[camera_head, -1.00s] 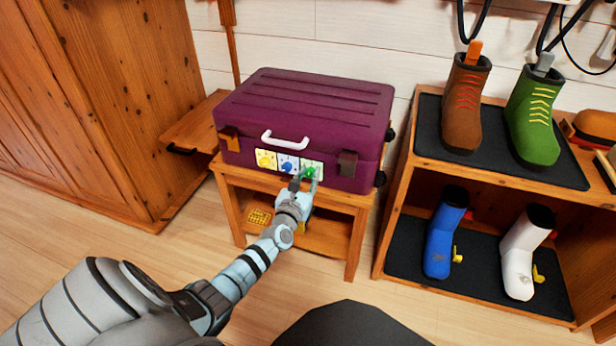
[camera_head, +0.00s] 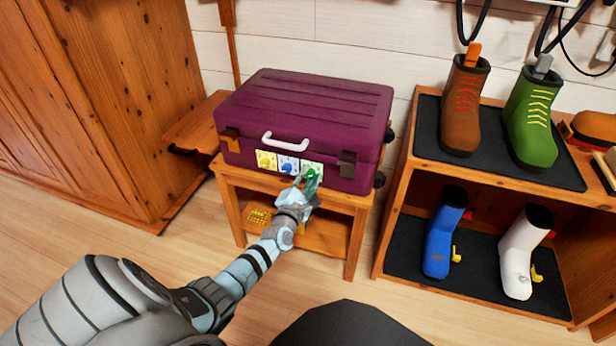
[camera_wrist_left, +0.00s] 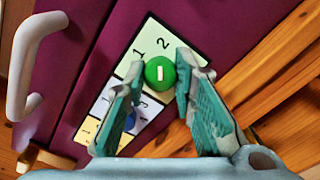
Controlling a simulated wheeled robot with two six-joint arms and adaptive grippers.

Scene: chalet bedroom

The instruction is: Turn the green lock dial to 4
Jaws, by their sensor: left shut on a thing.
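The purple suitcase (camera_head: 305,105) stands on a small wooden table with its lock panels facing me. The green dial (camera_wrist_left: 160,73) sits on the pale green panel (camera_wrist_left: 178,32) at the right end of the lock row. My left gripper (camera_head: 308,177) is at that panel, and its teal fingers (camera_wrist_left: 160,66) are shut on the green dial, one on each side. A short white mark shows on the dial. The digits 1 and 2 are readable beside it. The fingers hide part of the panel, and I cannot tell which digit the mark meets. My right gripper is not in view.
The blue dial (camera_head: 287,166) and the yellow dial panel (camera_head: 266,160) lie left of the green one. A white handle (camera_head: 285,142) sticks out above them. The table's front edge (camera_head: 290,188) is just below. A boot rack (camera_head: 400,205) stands to the right.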

